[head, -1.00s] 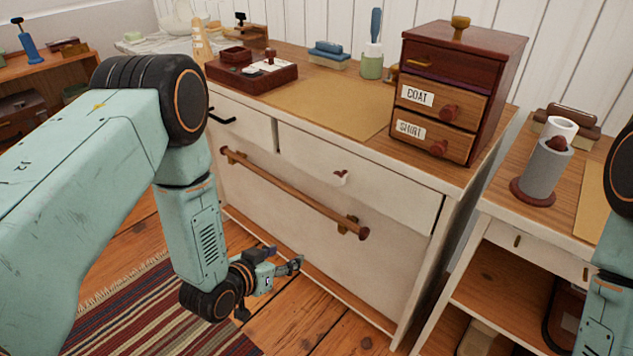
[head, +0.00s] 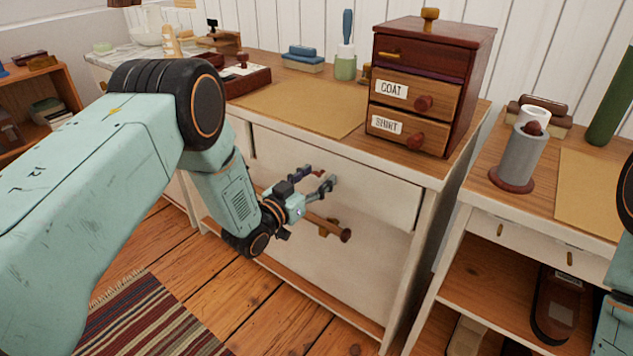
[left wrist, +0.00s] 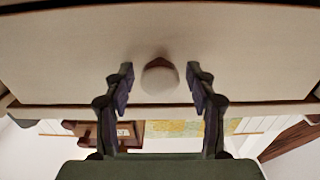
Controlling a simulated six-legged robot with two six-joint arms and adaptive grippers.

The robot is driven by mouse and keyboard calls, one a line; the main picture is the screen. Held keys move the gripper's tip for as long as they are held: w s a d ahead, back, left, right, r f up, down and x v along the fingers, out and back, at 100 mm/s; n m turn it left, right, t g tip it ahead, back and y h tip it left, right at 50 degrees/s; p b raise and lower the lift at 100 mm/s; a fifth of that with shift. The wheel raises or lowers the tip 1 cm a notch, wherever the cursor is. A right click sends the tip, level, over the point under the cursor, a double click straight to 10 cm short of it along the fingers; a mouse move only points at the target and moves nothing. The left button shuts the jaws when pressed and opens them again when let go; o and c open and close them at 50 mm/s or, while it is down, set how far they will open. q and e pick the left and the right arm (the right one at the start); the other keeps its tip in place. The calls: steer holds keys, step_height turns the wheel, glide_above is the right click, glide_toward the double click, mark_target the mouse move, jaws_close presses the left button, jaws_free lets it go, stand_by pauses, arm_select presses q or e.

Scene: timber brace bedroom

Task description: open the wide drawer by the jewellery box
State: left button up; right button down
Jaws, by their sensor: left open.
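The wide drawer (head: 375,192) is a pale front below the dresser top, under the jewellery box (head: 421,75), and it looks shut. The jewellery box is dark red-brown with small drawers labelled COAT and SHIRT. My left gripper (head: 325,178) is open in front of the wide drawer, at its knob. In the left wrist view the drawer front (left wrist: 60,60) fills the upper part. Its round pale knob (left wrist: 160,78) sits between the two open fingers, with a gap on each side. My right gripper is out of view.
Stamps, a brush in a green pot (head: 345,66) and a brown mat (head: 303,105) are on the dresser top. A side table (head: 480,190) stands at right.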

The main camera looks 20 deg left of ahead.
arm_select(q)
steer(key=shift+w, duration=0.1)
jaws_close()
stand_by(0.6)
